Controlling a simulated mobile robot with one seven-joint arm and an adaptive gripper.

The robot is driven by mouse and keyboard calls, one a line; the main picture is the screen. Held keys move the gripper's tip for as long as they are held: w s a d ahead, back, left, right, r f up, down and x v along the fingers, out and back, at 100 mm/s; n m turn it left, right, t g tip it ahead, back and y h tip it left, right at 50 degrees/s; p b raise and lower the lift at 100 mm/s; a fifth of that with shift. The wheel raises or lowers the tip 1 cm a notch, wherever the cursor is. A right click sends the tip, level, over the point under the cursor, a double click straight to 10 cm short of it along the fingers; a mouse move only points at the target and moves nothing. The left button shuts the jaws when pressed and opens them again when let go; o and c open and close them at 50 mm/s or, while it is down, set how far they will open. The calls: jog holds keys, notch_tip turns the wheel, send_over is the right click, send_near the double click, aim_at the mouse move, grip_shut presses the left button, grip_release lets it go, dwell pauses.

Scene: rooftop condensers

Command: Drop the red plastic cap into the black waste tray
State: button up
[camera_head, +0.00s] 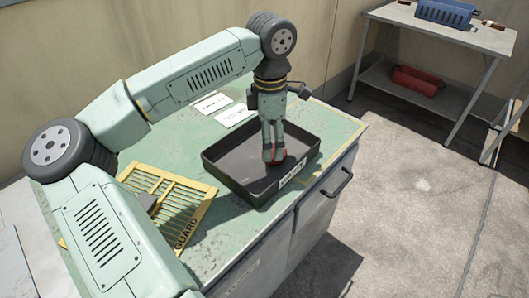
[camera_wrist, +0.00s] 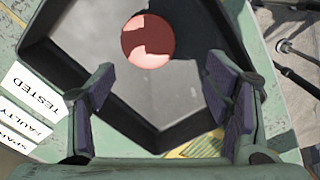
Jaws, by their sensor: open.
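The black waste tray (camera_head: 228,181) sits on the green bench top and carries a white label on its front wall. In the wrist view, its dark wall (camera_wrist: 138,130) surrounds a grey floor. The red plastic cap (camera_wrist: 148,41) is a round disc inside the tray outline, apart from both fingers and partly shaded. In the head view, only a bit of the red cap (camera_head: 282,153) shows beside the fingertips. My gripper (camera_head: 273,158) points down over the tray. In the wrist view, my gripper (camera_wrist: 165,82) has its fingers spread with nothing between them.
A yellow slatted guard (camera_head: 172,205) lies left of the tray with a dark object on it. White label cards (camera_head: 232,114) lie behind the tray. The bench front has handles (camera_head: 338,182). A side table (camera_head: 440,30) holds a blue crate (camera_head: 444,13), with a red bin (camera_head: 415,80) below.

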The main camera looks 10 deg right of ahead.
notch_tip(320, 180, up, 12)
dwell(0.7)
